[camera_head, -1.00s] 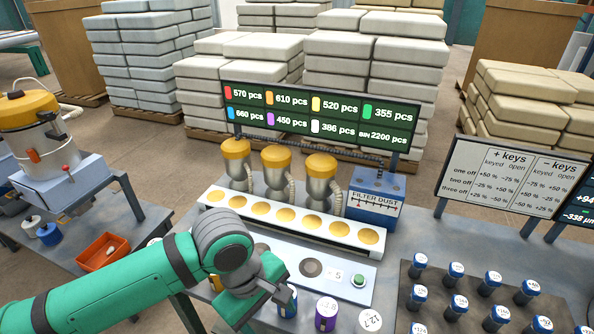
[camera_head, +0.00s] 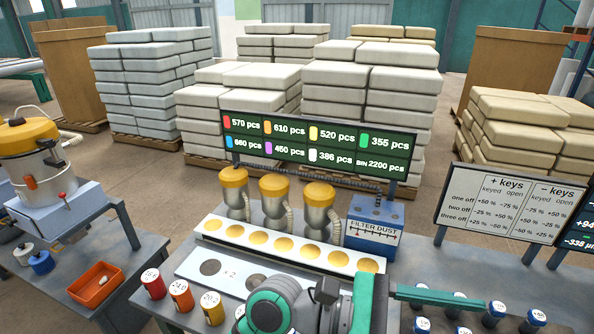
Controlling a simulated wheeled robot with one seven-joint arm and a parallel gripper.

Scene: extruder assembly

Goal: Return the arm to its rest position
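My arm is folded low at the bottom centre of the head view, its green and grey links over the front of the table. A green bar-like part of it reaches right over the jars. I can make out no gripper fingers among these links, so whether the gripper is open or shut does not show. The arm hides part of the white plate (camera_head: 190,265) with dark round recesses and whatever stands behind it.
Red (camera_head: 153,284), orange (camera_head: 181,296) and yellow (camera_head: 212,308) jars stand at the table's front left. Several blue-capped jars stand at right. Behind are a white strip with yellow wells (camera_head: 210,225), three hoppers, a blue filter dust box (camera_head: 374,225) and a counts board (camera_head: 318,146).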

